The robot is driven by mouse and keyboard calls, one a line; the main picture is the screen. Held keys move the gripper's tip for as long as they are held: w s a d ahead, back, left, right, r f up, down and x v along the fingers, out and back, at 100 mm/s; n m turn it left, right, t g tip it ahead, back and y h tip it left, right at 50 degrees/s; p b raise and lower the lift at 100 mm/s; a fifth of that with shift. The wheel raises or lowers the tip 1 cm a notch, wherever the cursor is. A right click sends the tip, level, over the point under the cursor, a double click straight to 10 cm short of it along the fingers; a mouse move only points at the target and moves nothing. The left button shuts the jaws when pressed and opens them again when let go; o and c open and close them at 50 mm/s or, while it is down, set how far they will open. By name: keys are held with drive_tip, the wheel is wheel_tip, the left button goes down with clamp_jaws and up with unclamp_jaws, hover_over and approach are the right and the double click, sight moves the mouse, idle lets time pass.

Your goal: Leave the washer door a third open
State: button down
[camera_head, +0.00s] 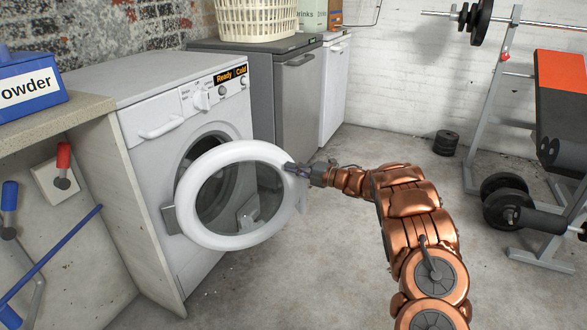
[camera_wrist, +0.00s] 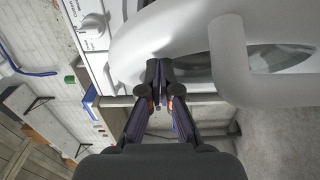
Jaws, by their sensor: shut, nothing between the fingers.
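The white front-loading washer (camera_head: 160,95) stands at the left. Its round door (camera_head: 263,152), a white ring with a glass pane, is swung partly open on its left-side hinge, leaving a gap to the dark drum opening. My gripper (camera_head: 290,167) is at the door's right-hand edge, fingers shut with nothing between them. In the wrist view the shut fingertips (camera_wrist: 158,68) are at the door's white rim (camera_wrist: 180,42), seeming to touch it; exact contact is unclear. A white bar-like handle part (camera_wrist: 228,60) shows to the right of the fingers.
A grey appliance (camera_head: 293,95) stands beyond the washer with a basket (camera_head: 258,18) on top. A counter (camera_head: 45,125) with a blue powder box (camera_head: 30,85) is at the left. A weight bench (camera_head: 560,105) and dumbbells (camera_head: 505,200) are at the right. The floor between is clear.

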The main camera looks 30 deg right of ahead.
drive_tip(key=shift+s+f+b, duration=0.2)
drive_tip(key=shift+s+b, duration=0.15)
drive_tip(key=shift+s, duration=0.3)
drive_tip(key=s+a+p+v, duration=0.1)
drive_tip(key=p+v, duration=0.1)
drive_tip(key=v, duration=1)
drive_tip(key=w+d+r+m+h+p, duration=0.35)
drive_tip(key=r+h+p, duration=0.25)
drive_tip(key=r, duration=0.4)
drive_tip(key=w+d+r+m+h+p, duration=0.3)
drive_tip(key=w+r+m+h+p, duration=0.15)
drive_tip(key=r, duration=0.55)
drive_tip(key=s+a+r+m+g+h+p, duration=0.1)
drive_tip(key=s+r+m+g+h+p, duration=0.1)
drive_tip(key=s+r+m+h+p, duration=0.45)
drive_tip(key=s+a+r+m+g+h+p, duration=0.1)
drive_tip(key=s+r+m+g+p, duration=0.15)
drive_tip(key=r, duration=0.65)
drive_tip(key=s+a+r+m+g+y+p, duration=0.2)
drive_tip(key=s+a+g+p, duration=0.2)
drive_tip(key=s+a, duration=0.8)
drive_tip(key=s+a+r+m+g+y+p, duration=0.3)
drive_tip(key=s+a+p, duration=0.6)
drive_tip(key=s, duration=0.7)
drive_tip(key=s+a+r+m+g+y+p, duration=0.2)
drive_tip(key=s+a+g+p, duration=0.3)
drive_tip(key=s+a, duration=0.9)
drive_tip(key=shift+s+a+r+m+p, duration=0.2)
drive_tip(key=shift+a+r+m+p, duration=0.25)
drive_tip(key=shift+m+p, duration=0.2)
